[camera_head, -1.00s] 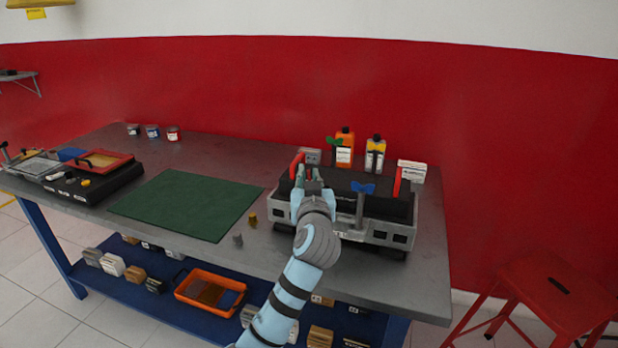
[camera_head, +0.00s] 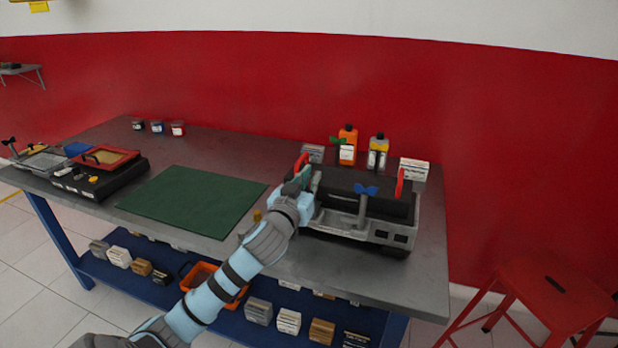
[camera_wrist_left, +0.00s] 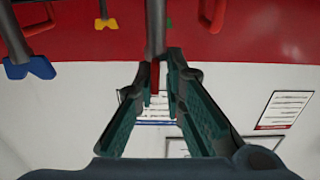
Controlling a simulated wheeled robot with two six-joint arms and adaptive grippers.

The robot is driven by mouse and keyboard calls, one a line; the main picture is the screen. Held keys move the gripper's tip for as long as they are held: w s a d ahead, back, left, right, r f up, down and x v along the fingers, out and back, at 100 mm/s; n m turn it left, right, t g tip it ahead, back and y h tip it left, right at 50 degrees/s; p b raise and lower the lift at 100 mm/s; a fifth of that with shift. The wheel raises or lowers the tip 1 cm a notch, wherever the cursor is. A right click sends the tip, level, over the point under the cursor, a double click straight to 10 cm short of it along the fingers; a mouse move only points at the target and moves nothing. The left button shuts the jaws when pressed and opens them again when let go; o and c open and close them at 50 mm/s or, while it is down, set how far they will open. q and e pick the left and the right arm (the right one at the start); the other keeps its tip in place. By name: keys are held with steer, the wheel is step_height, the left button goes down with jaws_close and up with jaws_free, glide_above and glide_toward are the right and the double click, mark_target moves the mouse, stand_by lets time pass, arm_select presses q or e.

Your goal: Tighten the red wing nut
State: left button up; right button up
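The engine trainer (camera_head: 345,222) is a dark block with grey sides on the right of the bench. My left gripper (camera_head: 300,178) is at its left end in the head view, its arm coming from the lower left. In the left wrist view its fingers (camera_wrist_left: 160,75) close around a narrow red piece, the red wing nut (camera_wrist_left: 155,78), seen edge-on at the end of a grey post. The head view does not clearly show this nut behind the gripper. A blue wing nut (camera_head: 366,190) sits on the front post; it also shows in the wrist view (camera_wrist_left: 30,68). My right gripper is out of view.
Other wing nuts are green (camera_head: 338,141) and yellow (camera_wrist_left: 105,22). Red handles (camera_head: 400,182) stand at the trainer's ends. Bottles (camera_head: 347,152) and boxes stand behind it. A green mat (camera_head: 195,200) lies left, clear. A red stool (camera_head: 550,300) stands right.

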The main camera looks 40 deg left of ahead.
arm_select(q)
steer(key=shift+o, duration=1.4)
steer(key=shift+d, duration=0.15)
steer(key=shift+w+d, duration=0.1)
steer(key=shift+s, duration=0.2)
steer(key=v, duration=1.1)
steer(key=shift+s, duration=0.3)
steer(key=shift+d, duration=0.15)
